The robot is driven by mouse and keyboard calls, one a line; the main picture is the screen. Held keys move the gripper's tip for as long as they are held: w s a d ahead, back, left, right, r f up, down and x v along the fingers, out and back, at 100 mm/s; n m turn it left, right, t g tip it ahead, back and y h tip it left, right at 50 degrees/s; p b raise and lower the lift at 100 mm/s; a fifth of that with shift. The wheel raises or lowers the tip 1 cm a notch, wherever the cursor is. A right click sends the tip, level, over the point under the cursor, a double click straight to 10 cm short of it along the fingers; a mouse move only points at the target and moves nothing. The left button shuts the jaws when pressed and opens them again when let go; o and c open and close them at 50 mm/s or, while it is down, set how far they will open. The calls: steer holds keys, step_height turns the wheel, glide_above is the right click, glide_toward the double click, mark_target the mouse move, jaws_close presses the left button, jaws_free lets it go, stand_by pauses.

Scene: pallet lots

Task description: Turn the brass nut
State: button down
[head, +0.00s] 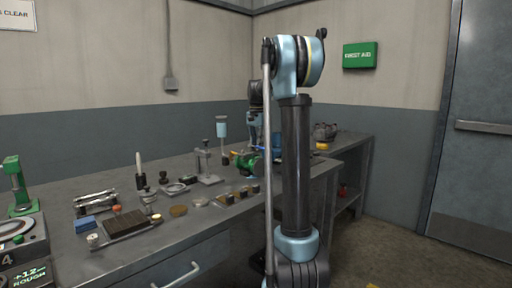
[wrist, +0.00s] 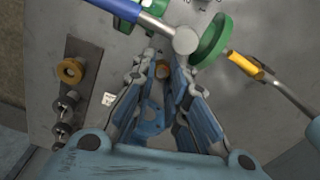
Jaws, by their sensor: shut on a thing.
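A second brass ring-shaped piece (wrist: 70,71) sits on a dark plate to the left, apart from my gripper.
A green wheel (wrist: 210,40) and a blue-handled rod with a round grey end (wrist: 186,41) lie close beyond my fingertips. The dark plate (wrist: 88,56) carries studs. Several tools crowd the grey bench (head: 208,178).

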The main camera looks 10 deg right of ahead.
steer(key=shift+m, duration=1.6)
steer(key=c, duration=1.6)
jaws_free()
step_height(320, 180, up, 12)
